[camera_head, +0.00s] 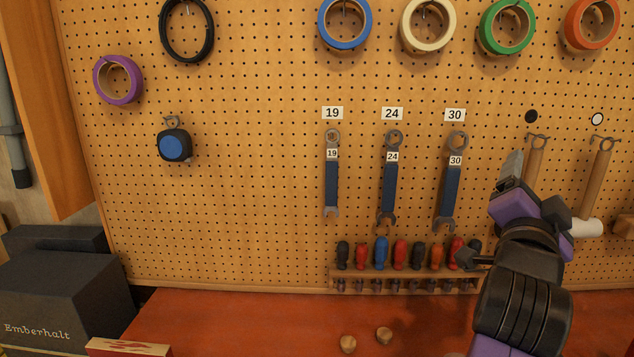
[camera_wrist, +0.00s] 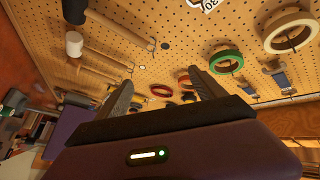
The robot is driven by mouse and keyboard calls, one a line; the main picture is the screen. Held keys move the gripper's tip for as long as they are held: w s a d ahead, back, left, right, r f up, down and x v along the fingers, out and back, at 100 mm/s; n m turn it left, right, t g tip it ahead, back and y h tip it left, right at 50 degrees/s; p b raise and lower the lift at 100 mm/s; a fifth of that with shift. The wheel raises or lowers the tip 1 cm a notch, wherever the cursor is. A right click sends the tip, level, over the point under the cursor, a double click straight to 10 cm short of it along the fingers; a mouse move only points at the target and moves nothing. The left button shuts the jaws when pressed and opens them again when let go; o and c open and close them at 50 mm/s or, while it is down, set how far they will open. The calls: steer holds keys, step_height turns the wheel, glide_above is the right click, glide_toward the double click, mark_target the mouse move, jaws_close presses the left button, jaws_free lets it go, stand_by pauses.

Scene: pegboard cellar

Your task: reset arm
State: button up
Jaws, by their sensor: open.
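My gripper (camera_head: 512,168) is in the right part of the head view, in front of the pegboard, its grey finger pointing up. It overlaps the area between the size-30 wrench (camera_head: 450,190) and the hammers (camera_head: 600,175). In the wrist view the two fingers of my gripper (camera_wrist: 162,90) stand well apart with nothing between them. My purple and black arm rises from the lower right of the head view and hides part of the board and the right end of the screwdriver rack (camera_head: 400,272).
The pegboard (camera_head: 250,200) fills the back, with tape rolls along the top, a blue tape measure (camera_head: 175,146) and wrenches 19 and 24. A red bench (camera_head: 230,320) below bears two small wooden knobs (camera_head: 348,343). Dark boxes (camera_head: 60,295) stand at the left.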

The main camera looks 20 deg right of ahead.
steer(key=a+f+n+t+y, duration=0.3)
steer(key=a+n+t+y, duration=0.25)
steer(key=a+n, duration=0.3)
steer(key=a+f+n+t+y, duration=0.3)
steer(key=a+n+t+y, duration=0.3)
steer(key=n, duration=0.3)
steer(key=s+a+f+n+y, duration=0.3)
steer(key=a+f+n+y, duration=0.15)
steer(key=a+f, duration=0.25)
steer(key=s+a+f+m+g, duration=0.1)
steer(key=s+a+f+g, duration=0.2)
steer(key=s+f, duration=0.8)
steer(key=s+a+f+m+g+y, duration=0.1)
steer(key=s+a+f+g, duration=0.3)
steer(key=s+f, duration=0.6)
steer(key=s+g, duration=0.1)
steer(key=s, duration=0.4)
steer(key=shift+s+a+f, duration=0.25)
steer(key=shift+s+f, duration=0.1)
